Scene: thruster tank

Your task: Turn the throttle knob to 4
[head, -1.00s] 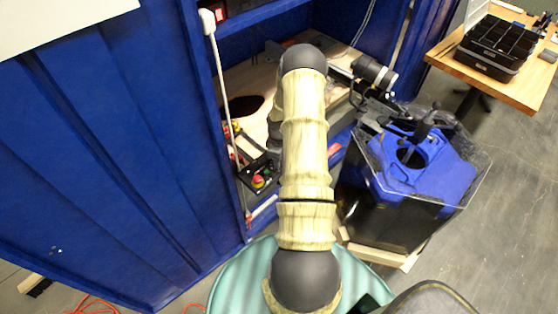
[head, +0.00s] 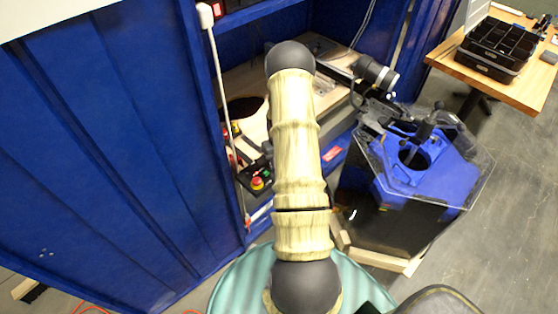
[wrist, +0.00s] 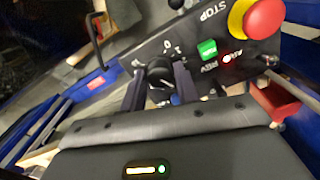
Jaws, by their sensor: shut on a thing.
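The throttle knob (wrist: 160,70) is a small round black knob on the black control panel (wrist: 135,58) in the wrist view. My gripper (wrist: 159,84) has one finger on each side of the knob and is shut on it. White marks, among them a 0, stand around the knob. I cannot read clearly which mark the knob points to. In the head view the control panel (head: 247,176) shows beside my arm. My gripper and the knob are hidden there behind my arm.
On the panel, a red stop button (wrist: 265,17) with a yellow collar, a green button (wrist: 207,48) and a red light (wrist: 229,60) sit right of the knob. A tank (head: 400,225) with a blue top stands right of my arm. A blue cabinet wall (head: 100,160) fills the left.

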